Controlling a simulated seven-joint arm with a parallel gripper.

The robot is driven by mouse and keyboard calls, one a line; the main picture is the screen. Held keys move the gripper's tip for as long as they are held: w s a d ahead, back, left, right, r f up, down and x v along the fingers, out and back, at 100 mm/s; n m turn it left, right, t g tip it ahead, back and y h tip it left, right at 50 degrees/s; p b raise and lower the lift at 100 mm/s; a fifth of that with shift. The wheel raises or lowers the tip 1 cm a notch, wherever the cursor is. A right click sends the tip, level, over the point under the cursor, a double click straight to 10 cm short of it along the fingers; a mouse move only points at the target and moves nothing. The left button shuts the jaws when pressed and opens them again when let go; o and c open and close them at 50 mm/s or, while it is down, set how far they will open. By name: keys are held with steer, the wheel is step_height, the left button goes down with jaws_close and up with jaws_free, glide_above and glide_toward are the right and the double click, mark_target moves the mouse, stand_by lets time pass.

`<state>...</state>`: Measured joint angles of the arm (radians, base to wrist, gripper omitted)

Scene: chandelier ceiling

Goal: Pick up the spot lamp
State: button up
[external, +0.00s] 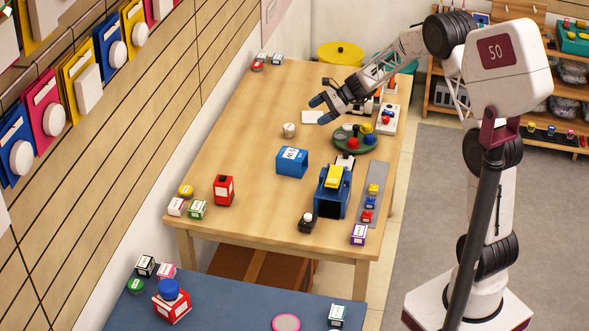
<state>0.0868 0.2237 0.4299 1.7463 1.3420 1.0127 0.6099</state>
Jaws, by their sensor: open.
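My gripper (320,109) is open and empty over the far half of the wooden table, its two blue-tipped fingers pointing left. No thing in view is plainly marked as the spot lamp. The likeliest is a blue boxy item with a dark front opening (330,206) and a yellow top, standing near the table's front right. It is well in front of my gripper and apart from it. A small black item with a pale base (306,223) stands just left of it; I cannot tell what it is.
On the table (252,200) are a blue box (292,162), a red box (223,190), a green round tray (356,140) of small colored items, and a grey strip (377,178) with colored blocks. A white block (387,119) stands at the right edge. The table's left middle is clear.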

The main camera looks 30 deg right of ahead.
mark_target(290, 126)
steer(key=w+f+m, duration=0.1)
steer(key=w+f, duration=0.2)
steer(key=w+d+f+m+t, duration=0.1)
steer(key=w+f+m, duration=0.1)
steer(key=w+f, duration=0.1)
steer(key=w+d+f+m+t+y, duration=0.1)
steer(key=w+f+m, duration=0.1)
steer(key=w+f, duration=0.1)
steer(key=shift+w+f, duration=0.25)
steer(key=shift+f, duration=0.5)
steer(key=shift+a, duration=0.1)
steer(key=shift+x, duration=1.25)
steer(key=shift+w, duration=0.1)
steer(key=shift+x, duration=2.55)
steer(key=shift+w, duration=0.1)
steer(key=c, duration=1)
steer(key=shift+c, duration=0.2)
